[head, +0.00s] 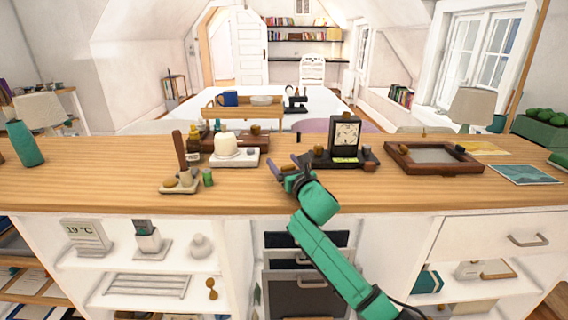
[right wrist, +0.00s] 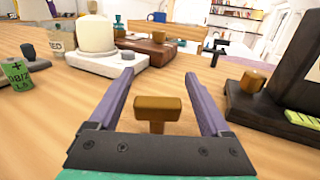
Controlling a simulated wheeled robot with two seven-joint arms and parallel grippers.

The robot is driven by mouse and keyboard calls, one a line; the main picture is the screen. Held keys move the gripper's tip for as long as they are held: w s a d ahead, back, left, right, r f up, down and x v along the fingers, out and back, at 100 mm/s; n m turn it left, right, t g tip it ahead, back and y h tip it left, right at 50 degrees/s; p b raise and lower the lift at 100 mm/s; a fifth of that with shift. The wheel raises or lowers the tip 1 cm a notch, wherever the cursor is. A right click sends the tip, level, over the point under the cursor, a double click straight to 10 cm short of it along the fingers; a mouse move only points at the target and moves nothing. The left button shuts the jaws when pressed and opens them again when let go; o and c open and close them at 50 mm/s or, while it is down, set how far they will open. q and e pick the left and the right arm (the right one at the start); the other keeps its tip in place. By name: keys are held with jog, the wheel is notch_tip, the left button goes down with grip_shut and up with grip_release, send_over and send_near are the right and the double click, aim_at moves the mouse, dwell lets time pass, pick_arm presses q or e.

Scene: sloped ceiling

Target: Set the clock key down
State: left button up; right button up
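A brown T-shaped piece, which looks like the clock key (right wrist: 157,105), stands upright between the fingers of my right gripper (right wrist: 158,82) in the right wrist view. The fingers are spread, with a gap on each side of it. In the head view my right gripper (head: 288,167) is low over the counter, left of the black clock (head: 346,134), and I cannot make out the key there. The clock's dark base also shows at the right of the wrist view (right wrist: 275,98). Whether the key's foot touches the counter is hidden by the gripper body. My left gripper is out of view.
A white block with a cream dome (head: 226,145) stands left of the gripper on the wooden counter (head: 110,182). A green cylinder (right wrist: 16,75) is further left. A brown frame (head: 433,158) lies right of the clock. The counter's front edge is close.

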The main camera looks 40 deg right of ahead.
jog(key=shift+r, duration=0.2)
jog(key=shift+s+f, duration=0.15)
jog(key=shift+s, duration=0.05)
jog(key=v, duration=1.1)
jog(key=shift+s, duration=0.3)
jog(key=shift+a, duration=0.1)
